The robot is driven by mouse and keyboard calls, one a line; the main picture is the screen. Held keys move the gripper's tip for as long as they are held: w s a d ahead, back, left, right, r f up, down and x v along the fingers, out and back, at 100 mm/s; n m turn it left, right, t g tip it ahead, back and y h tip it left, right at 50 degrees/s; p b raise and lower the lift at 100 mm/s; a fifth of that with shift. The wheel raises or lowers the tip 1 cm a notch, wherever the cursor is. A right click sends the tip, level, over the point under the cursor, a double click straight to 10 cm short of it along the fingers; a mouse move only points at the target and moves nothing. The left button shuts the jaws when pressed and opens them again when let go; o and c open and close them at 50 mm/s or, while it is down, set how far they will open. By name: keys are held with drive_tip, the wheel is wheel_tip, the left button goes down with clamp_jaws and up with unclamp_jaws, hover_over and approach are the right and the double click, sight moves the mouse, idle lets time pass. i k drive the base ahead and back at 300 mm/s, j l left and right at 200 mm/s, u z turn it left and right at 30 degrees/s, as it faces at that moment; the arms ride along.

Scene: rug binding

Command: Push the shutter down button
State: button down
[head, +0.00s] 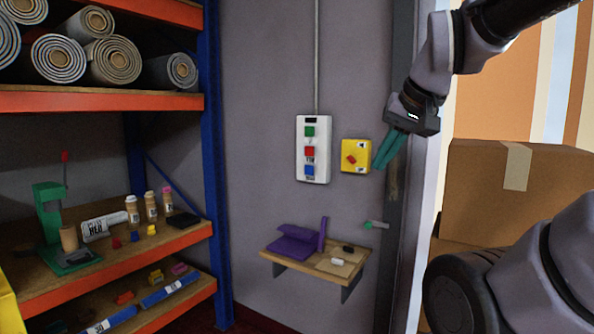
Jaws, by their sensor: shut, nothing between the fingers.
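A white control box (314,148) is fixed on the grey wall. It has a green button (310,132) at the top, a red button (309,151) in the middle and a blue button (309,170) at the bottom. The labels beside the buttons are too small to read. My gripper (378,166) has teal fingers that are shut and empty. It points down and left, in front of the right edge of a yellow box, to the right of the control box and apart from its buttons.
The yellow box (355,156) with a red switch is on the wall beside the control box. A small wooden shelf (345,270) with purple items juts out below. A grey-green lever (376,225) sticks out nearby. Loaded racking (170,245) stands left, a cardboard box (510,190) right.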

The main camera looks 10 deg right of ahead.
sight(309, 170)
drive_tip(key=i+j, duration=0.2)
drive_tip(key=i, duration=0.25)
drive_tip(key=i+j+z, duration=0.15)
drive_tip(key=i, duration=0.35)
